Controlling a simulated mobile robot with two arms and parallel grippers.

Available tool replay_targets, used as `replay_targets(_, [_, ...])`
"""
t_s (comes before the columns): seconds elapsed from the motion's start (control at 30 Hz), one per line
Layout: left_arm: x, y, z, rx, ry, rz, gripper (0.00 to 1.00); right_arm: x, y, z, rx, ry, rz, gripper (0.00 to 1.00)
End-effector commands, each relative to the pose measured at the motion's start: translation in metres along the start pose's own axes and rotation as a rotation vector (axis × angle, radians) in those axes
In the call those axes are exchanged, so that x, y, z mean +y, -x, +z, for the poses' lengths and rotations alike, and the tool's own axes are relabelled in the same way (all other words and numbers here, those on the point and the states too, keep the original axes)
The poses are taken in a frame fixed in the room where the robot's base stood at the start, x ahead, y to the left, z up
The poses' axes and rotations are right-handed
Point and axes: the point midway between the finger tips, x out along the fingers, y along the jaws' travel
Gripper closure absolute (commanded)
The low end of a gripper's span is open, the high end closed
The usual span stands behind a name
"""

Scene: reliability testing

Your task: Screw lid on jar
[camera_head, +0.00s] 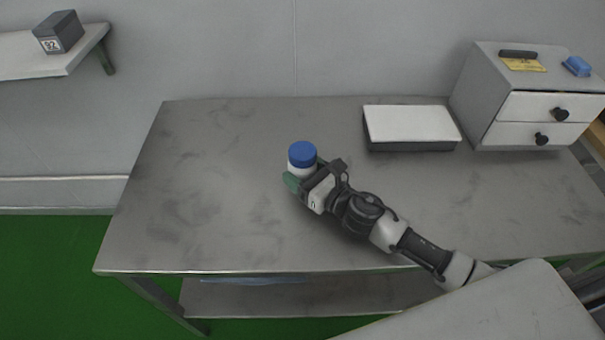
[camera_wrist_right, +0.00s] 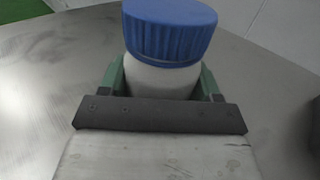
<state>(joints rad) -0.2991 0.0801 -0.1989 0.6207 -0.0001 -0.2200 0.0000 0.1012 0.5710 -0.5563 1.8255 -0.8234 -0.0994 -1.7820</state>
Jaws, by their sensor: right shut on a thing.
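A white jar (camera_head: 297,168) stands near the middle of the metal table, with a blue ribbed lid (camera_head: 302,153) on its top. In the right wrist view the lid (camera_wrist_right: 170,32) covers the top of the white jar body (camera_wrist_right: 160,80) and looks slightly tilted. My right gripper (camera_head: 296,178) is shut on the jar body below the lid, with one green finger on each side. In the right wrist view the gripper (camera_wrist_right: 164,85) hides the lower part of the jar. My left gripper is not in view.
The metal table (camera_head: 210,200) is clear to the left. A white-topped box (camera_head: 410,125) lies at the back right, beside a drawer cabinet (camera_head: 535,105) carrying a yellow label, a dark bar and a blue item. A grey block (camera_head: 60,33) sits on a wall shelf (camera_head: 30,58) at upper left.

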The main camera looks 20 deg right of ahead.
Motion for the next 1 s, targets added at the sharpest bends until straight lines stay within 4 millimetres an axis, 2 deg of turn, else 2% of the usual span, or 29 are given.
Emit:
replay_targets(0.4, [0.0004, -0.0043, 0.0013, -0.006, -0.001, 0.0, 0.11, -0.0005, -0.0002, -0.005, -0.003, 0.002, 0.001, 1.0])
replay_targets(0.43, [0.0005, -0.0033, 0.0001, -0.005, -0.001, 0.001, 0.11, -0.0004, 0.0, -0.0049, -0.002, 0.002, 0.0, 0.34])
replay_targets(0.57, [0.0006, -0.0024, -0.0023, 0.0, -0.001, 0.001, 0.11, -0.0004, 0.0, -0.0044, -0.002, 0.002, 0.0, 0.14])
replay_targets(0.6, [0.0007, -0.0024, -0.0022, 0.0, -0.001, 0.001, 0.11, -0.0004, 0.0, -0.0044, -0.001, 0.002, 0.0, 0.11])
replay_targets(0.93, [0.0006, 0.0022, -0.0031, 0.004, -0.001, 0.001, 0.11, -0.0004, 0.0, 0.0008, -0.002, 0.002, 0.0, 0.11])
replay_targets(1.0, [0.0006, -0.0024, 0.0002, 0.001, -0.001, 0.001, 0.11, -0.0004, 0.0088, -0.0038, 0.001, 0.001, 0.0, 0.11])
